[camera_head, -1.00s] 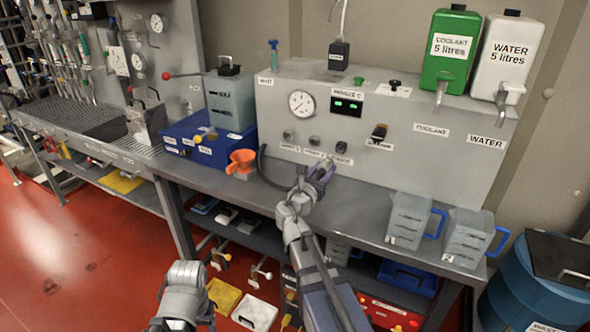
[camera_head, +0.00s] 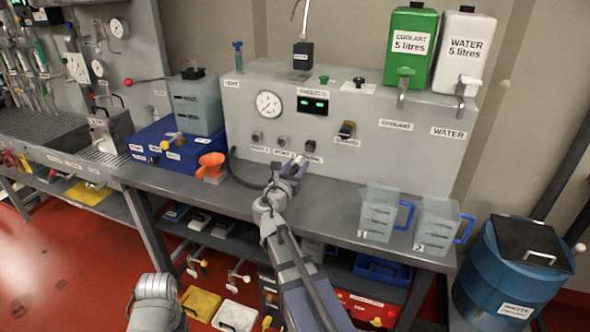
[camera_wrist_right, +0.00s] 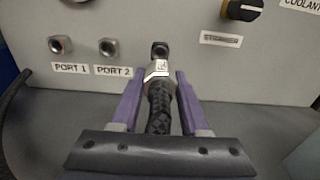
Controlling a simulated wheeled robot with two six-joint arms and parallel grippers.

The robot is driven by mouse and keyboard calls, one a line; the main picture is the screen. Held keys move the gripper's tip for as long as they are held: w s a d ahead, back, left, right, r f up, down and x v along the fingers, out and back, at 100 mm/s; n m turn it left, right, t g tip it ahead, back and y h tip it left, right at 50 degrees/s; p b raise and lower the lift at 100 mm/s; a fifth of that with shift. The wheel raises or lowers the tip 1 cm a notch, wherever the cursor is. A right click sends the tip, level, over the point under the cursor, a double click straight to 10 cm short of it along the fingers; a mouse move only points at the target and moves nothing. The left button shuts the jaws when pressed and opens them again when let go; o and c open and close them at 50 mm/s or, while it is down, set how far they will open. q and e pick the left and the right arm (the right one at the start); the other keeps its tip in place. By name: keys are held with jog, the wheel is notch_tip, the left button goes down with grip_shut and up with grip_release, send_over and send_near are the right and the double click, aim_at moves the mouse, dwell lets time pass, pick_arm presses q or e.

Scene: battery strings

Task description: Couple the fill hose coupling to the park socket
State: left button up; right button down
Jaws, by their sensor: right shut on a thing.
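My right gripper (camera_head: 294,168) is at the lower front of the grey panel. In the right wrist view its purple fingers (camera_wrist_right: 158,105) are shut on the fill hose coupling, a metal collar (camera_wrist_right: 157,70) on a black braided hose (camera_wrist_right: 159,108). The coupling points at the dark park socket (camera_wrist_right: 160,49), right of the PORT 1 (camera_wrist_right: 60,45) and PORT 2 (camera_wrist_right: 108,47) sockets. Its front end is at or very close to the socket; I cannot tell whether it is seated. The socket's label is hidden. My left gripper is not visible, only part of that arm.
The grey panel (camera_head: 370,150) carries a gauge (camera_head: 269,104) and a dark knob (camera_wrist_right: 242,10). An orange funnel (camera_head: 210,166) and a dark hose loop (camera_head: 236,172) are left of my gripper. Two jugs (camera_head: 380,212) (camera_head: 436,224) stand to the right on the bench.

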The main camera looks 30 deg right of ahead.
jog(key=shift+x, duration=1.75)
jog(key=shift+x, duration=1.75)
jog(key=shift+c, duration=1.6)
grip_release()
jog(key=shift+a, duration=0.1)
jog(key=v, duration=0.7)
jog(key=shift+s+a, duration=0.2)
jog(key=shift+s, duration=0.1)
